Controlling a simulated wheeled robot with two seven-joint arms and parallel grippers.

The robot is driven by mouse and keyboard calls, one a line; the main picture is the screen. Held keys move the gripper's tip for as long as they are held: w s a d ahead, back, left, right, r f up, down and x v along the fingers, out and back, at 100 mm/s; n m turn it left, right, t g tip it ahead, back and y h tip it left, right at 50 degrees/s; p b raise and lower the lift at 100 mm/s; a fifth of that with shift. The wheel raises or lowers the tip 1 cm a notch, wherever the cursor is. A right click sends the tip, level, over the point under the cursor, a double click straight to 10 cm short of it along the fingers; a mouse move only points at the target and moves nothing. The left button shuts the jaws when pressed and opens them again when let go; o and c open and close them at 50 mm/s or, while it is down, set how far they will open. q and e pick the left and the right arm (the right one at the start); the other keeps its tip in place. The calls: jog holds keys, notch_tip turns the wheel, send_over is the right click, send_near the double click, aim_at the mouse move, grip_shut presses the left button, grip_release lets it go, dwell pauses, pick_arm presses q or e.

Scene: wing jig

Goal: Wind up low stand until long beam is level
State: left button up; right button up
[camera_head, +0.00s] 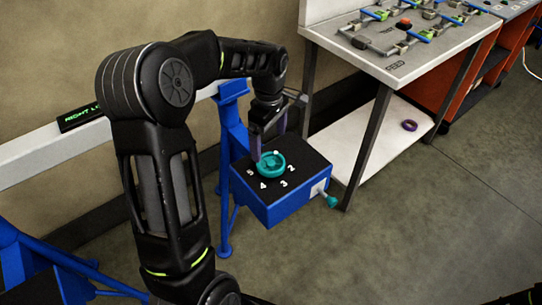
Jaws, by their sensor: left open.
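The long beam (28,152) is the pale grey bar along the wall at left, and it slopes up to the right in the picture. A blue stand (233,130) rises under its right part. A blue box (290,207) at the stand has a black top with white numbers and a teal round handwheel (271,164). My left gripper (268,148) points down at the handwheel, open, with its fingers at the wheel's rim; I cannot tell whether they touch it. My right gripper is not in view.
A teal knob (331,201) sticks out of the box's right side. A white workbench (400,50) with clamps and a lower shelf (375,150) stands at right. Another blue stand (40,275) is at lower left.

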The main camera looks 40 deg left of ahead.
aim_at(269, 161)
pick_arm(q)
jog(key=shift+f, duration=3.95)
jog(key=shift+c, duration=0.3)
jog(key=c, duration=1.3)
jog(key=shift+m, duration=0.3)
